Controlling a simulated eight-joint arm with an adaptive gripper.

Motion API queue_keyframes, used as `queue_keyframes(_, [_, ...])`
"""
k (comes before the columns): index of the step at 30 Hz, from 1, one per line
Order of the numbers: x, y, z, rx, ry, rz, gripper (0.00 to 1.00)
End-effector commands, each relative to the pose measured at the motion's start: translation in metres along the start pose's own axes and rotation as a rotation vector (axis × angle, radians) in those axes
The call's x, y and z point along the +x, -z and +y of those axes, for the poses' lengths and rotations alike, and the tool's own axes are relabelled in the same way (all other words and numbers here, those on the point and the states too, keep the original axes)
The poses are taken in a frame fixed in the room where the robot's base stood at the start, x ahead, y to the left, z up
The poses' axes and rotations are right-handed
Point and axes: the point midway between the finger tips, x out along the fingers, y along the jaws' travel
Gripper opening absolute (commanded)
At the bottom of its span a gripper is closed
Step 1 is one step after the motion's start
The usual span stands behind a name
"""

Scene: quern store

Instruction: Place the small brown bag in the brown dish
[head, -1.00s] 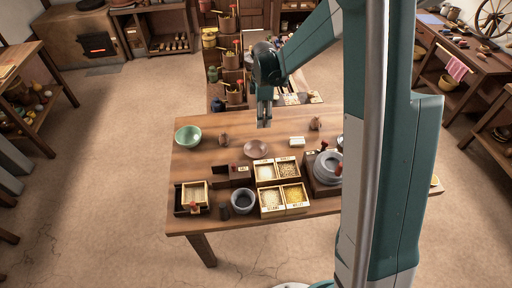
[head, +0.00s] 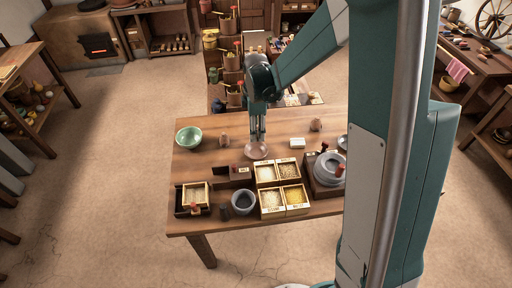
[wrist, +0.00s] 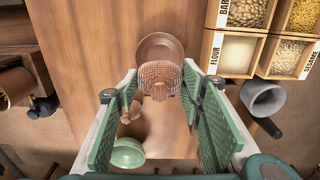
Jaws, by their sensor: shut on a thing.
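My gripper (head: 257,138) is over the brown dish (head: 257,151), pointing down. In the wrist view, my gripper (wrist: 160,84) is shut on a small brown bag (wrist: 160,73) with a mesh-like surface. The bag overlaps the near edge of the brown dish (wrist: 158,46) in that view; I cannot tell whether they touch. The held bag is hard to make out in the head view. Another brown bag-like thing (head: 224,140) stands on the table to the left, and one more (head: 316,125) stands to the right.
A green bowl (head: 188,137) stands at the table's left. A white block (head: 297,143) and a stone quern (head: 327,168) are to the right. Bare table lies behind the dish.

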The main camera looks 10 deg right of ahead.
Motion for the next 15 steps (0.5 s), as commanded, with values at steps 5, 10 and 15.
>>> queue_keyframes(5, [0.025, 0.000, 0.000, 0.000, 0.000, 0.000, 0.25])
queue_keyframes(10, [0.046, 0.000, 0.000, 0.000, 0.000, 0.000, 0.25])
queue_keyframes(15, [0.054, 0.000, 0.000, 0.000, 0.000, 0.000, 0.25])
